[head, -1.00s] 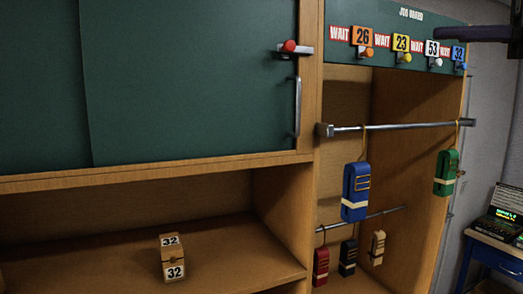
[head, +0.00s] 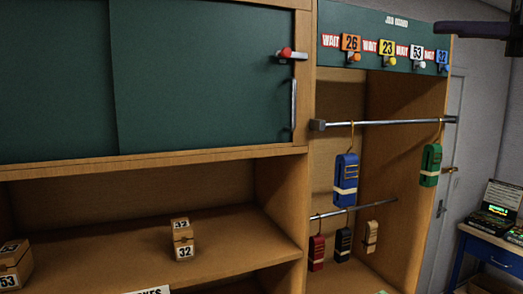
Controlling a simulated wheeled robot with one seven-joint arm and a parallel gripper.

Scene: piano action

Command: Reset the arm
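A dark, purplish part, likely of my own arm (head: 478,30), juts in at the top right corner of the head view. The rest of the arm is outside the picture. My gripper does not show, so its fingers and anything in them are hidden from me.
A cabinet with green sliding doors (head: 200,80) fills the left. Boxes marked 32 (head: 183,240) and 53 (head: 12,265) stand on the shelf below. Blue (head: 345,182) and green (head: 431,165) bundles hang from the upper rail (head: 390,123). A blue desk (head: 490,248) stands at right.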

